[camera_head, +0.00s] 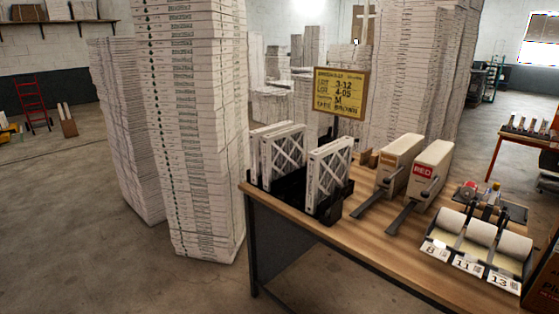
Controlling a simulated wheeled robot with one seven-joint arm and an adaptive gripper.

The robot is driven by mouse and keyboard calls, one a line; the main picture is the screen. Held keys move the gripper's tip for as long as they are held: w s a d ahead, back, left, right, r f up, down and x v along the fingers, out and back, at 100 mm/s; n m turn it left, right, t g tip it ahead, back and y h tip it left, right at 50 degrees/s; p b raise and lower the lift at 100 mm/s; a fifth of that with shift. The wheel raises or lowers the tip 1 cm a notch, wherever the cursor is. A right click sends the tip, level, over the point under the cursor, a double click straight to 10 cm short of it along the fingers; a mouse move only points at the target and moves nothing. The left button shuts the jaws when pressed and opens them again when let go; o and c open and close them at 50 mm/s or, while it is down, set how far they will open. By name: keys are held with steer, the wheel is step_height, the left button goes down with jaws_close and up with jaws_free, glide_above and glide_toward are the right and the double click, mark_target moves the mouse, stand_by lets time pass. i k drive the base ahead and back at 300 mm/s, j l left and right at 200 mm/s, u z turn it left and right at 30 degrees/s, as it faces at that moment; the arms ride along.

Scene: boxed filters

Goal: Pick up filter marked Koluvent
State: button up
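Several white pleated filters with cross-braced faces stand upright in a black rack (294,188) on the left end of the wooden table. One group of filters (281,157) is at the rack's left, and another filter group (329,174) is at its right, with a gap between them. I cannot read the name Koluvent on any of them. My gripper is not in this view.
A yellow sign (340,92) stands behind the rack. A tall stack of boxes (196,130) stands left of the table. Floor at left is open.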

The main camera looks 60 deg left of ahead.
mark_target(284, 151)
steer(key=j+u, duration=0.35)
steer(key=i+j+u, duration=0.1)
steer(key=u, duration=0.2)
steer(key=i+j+u, duration=0.1)
steer(key=j+u, duration=0.25)
steer(key=i+j+u, duration=0.4)
steer(key=i+j, duration=1.1)
steer(key=j, duration=0.15)
